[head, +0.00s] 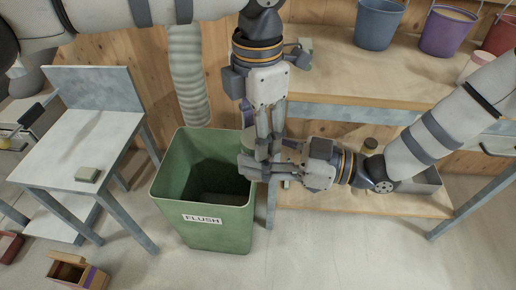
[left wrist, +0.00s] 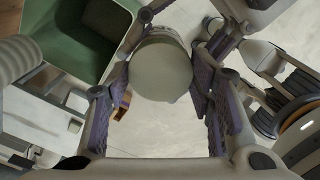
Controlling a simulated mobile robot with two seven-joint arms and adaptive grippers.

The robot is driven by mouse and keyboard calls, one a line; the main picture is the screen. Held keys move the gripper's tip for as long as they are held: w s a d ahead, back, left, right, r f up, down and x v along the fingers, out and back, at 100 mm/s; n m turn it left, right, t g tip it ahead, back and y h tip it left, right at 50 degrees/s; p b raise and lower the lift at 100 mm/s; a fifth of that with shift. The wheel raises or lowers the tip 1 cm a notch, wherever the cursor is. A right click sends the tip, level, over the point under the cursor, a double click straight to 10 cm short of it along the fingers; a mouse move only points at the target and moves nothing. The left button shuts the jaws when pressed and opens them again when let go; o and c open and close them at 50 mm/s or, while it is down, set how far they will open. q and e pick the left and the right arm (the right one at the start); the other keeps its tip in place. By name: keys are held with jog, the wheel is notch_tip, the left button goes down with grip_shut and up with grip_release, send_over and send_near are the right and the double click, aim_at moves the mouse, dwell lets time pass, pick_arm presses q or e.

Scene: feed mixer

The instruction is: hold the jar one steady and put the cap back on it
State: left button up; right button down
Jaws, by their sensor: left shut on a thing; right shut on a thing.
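My left gripper (head: 262,152) points down from above, beside the green bin's right rim. In the left wrist view its purple-padded fingers are shut on a round grey-green cap (left wrist: 160,72), seen from above. A pale rim, apparently jar one (left wrist: 163,33), shows just past the cap's far edge. My right gripper (head: 250,167) comes in level from the right, just below the left fingertips, and is shut on what appears to be the jar. The fingers hide most of the jar in the head view. I cannot tell whether the cap sits on the jar or just above it.
The green bin (head: 171,196) marked FLUSH stands open close on the left. A workbench (head: 345,85) with several buckets is behind, with a lower shelf (head: 400,205). A wooden box (head: 78,270) lies on the floor.

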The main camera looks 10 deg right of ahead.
pick_arm(q)
jog(key=m, duration=0.4)
jog(key=o, duration=1.3)
jog(key=shift+r, duration=2.25)
jog(key=shift+c, duration=0.5)
